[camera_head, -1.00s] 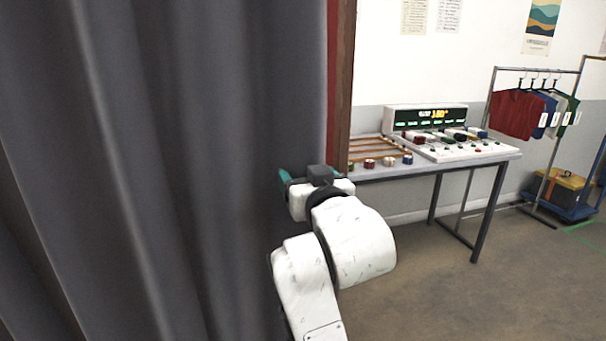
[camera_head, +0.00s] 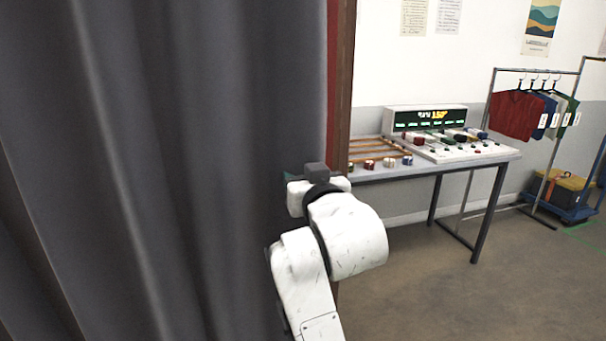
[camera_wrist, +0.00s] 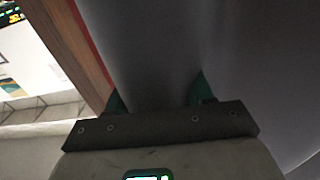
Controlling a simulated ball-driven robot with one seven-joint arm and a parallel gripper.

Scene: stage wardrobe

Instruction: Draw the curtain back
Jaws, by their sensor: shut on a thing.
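The dark grey curtain (camera_head: 190,130) hangs in folds over the left half of the head view, with a red edge strip (camera_head: 331,70) along its right side. My gripper (camera_head: 288,177) is at the curtain near this edge, its fingers mostly hidden in the head view. In the wrist view, my gripper (camera_wrist: 158,95) has green fingertips on both sides of a fold of the curtain (camera_wrist: 150,50), and it is shut on that fold. The wooden post (camera_wrist: 72,45) stands just left of it there.
A table (camera_head: 440,163) with a control console (camera_head: 428,118), a wooden rack and several small coloured pieces stands behind, right of the post. A clothes rail with shirts (camera_head: 517,113) and a yellow-topped box (camera_head: 563,186) are farther right. The floor (camera_head: 470,290) at front right is clear.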

